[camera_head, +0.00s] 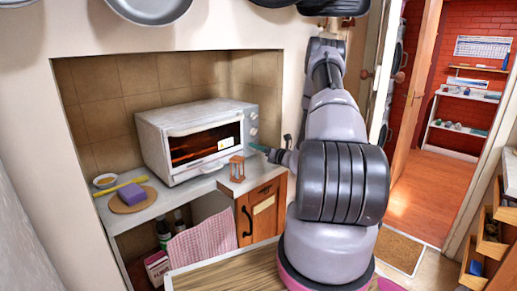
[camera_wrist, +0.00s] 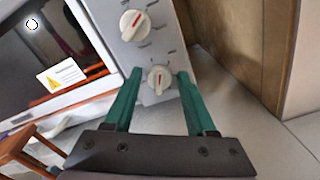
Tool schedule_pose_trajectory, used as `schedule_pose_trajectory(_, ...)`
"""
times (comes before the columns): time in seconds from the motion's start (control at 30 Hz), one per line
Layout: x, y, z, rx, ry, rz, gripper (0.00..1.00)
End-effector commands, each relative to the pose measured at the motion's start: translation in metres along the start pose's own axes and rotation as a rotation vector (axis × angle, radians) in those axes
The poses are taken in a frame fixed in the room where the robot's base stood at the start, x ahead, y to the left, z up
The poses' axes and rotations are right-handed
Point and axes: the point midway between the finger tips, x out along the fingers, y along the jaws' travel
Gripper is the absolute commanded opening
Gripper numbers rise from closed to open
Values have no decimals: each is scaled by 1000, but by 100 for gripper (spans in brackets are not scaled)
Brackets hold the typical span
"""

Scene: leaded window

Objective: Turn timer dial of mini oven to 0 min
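The mini oven (camera_head: 200,141) is a white box with a glass door, standing in a tiled niche. Its control panel on the right of the front bears white dials. In the wrist view, the lowest dial (camera_wrist: 159,78) lies between the two green fingertips of my gripper (camera_wrist: 160,76). The gripper is open, with a finger on either side of this dial; contact cannot be made out. The dial has a small red mark; its labels are too small to read. Another dial (camera_wrist: 135,25) sits above it. The gripper (camera_head: 262,149) also shows in the head view, at the panel's lower right.
A small wooden hourglass-like stand (camera_head: 237,168) is close to the gripper on the counter. A purple sponge (camera_head: 132,194) on a round board, a yellow utensil and a bowl (camera_head: 106,181) are at the left. Pans hang above. A doorway opens at the right.

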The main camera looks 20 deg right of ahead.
Motion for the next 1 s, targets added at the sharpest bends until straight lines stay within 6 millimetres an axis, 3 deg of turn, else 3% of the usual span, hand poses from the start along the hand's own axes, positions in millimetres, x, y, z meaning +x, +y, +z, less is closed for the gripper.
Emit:
schedule_pose_trajectory(0.03,0,0,0,0,0,0,32)
schedule_pose_trajectory(0.1,0,0,0,0,0,0,5)
schedule_pose_trajectory(0.13,0,0,0,0,0,0,0)
schedule_pose_trajectory(0.37,0,0,0,-69,1,1,0)
schedule_pose_trajectory(0.7,0,3,-1,-434,0,2,0)
schedule_pose_trajectory(1.0,0,4,-1,-491,0,1,0)
